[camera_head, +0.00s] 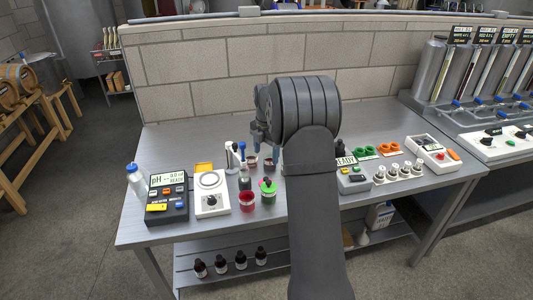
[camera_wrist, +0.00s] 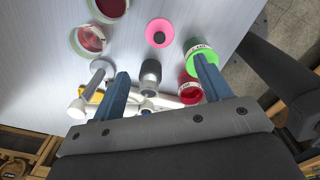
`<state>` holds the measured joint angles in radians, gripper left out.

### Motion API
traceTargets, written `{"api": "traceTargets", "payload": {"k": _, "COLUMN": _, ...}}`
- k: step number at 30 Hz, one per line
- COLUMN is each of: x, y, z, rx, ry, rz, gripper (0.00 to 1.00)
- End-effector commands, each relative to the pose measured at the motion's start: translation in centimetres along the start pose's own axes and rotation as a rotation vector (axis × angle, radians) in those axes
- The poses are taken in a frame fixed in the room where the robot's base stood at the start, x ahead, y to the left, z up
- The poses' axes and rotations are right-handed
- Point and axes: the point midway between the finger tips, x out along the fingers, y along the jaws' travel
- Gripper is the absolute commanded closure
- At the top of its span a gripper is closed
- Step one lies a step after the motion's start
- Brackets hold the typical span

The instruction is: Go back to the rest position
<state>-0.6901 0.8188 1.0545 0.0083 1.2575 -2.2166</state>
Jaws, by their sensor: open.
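My gripper (camera_head: 260,137) is raised above the middle of the steel bench (camera_head: 215,147) in the head view, partly hidden by my arm. In the wrist view its two blue fingers (camera_wrist: 163,70) are spread apart with nothing held between them. A grey-topped upright piece (camera_wrist: 150,75) shows in the gap, below the fingers; I cannot tell how far below. A pink ring-shaped item (camera_wrist: 158,33) and a green-rimmed container (camera_wrist: 196,47) lie beyond the fingertips.
A pH meter (camera_head: 167,206), a white plate device (camera_head: 210,194), a red-filled beaker (camera_head: 247,201) and a green-topped container (camera_head: 268,190) stand at the bench's left front. White-capped items (camera_head: 398,172) stand right of my arm.

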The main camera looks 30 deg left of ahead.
Motion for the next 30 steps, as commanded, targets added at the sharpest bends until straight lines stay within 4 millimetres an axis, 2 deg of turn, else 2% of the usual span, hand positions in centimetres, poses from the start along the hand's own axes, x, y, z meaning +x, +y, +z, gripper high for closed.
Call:
{"api": "traceTargets", "payload": {"k": 5, "x": 0.6, "y": 0.0, "z": 0.0, "rx": 0.0, "ry": 0.001, "rz": -0.001, "gripper": 0.3}}
{"api": "traceTargets", "payload": {"k": 8, "x": 1.8, "y": 0.0, "z": 0.0, "rx": 0.0, "ry": 0.002, "rz": -0.002, "gripper": 0.3}}
{"api": "traceTargets", "payload": {"k": 24, "x": 12.3, "y": -0.1, "z": -0.1, "rx": 0.0, "ry": 0.002, "rz": -0.003, "gripper": 0.3}}
{"api": "traceTargets", "payload": {"k": 25, "x": 12.3, "y": 0.0, "z": 0.0, "rx": 0.0, "ry": 0.0, "rz": 0.0, "gripper": 0.3}}
{"api": "traceTargets", "payload": {"k": 27, "x": 10.6, "y": 0.1, "z": 0.1, "rx": 0.0, "ry": -0.003, "rz": 0.004, "gripper": 0.3}}
{"api": "traceTargets", "payload": {"k": 30, "x": 9.4, "y": 0.1, "z": 0.0, "rx": 0.0, "ry": -0.001, "rz": 0.002, "gripper": 0.3}}
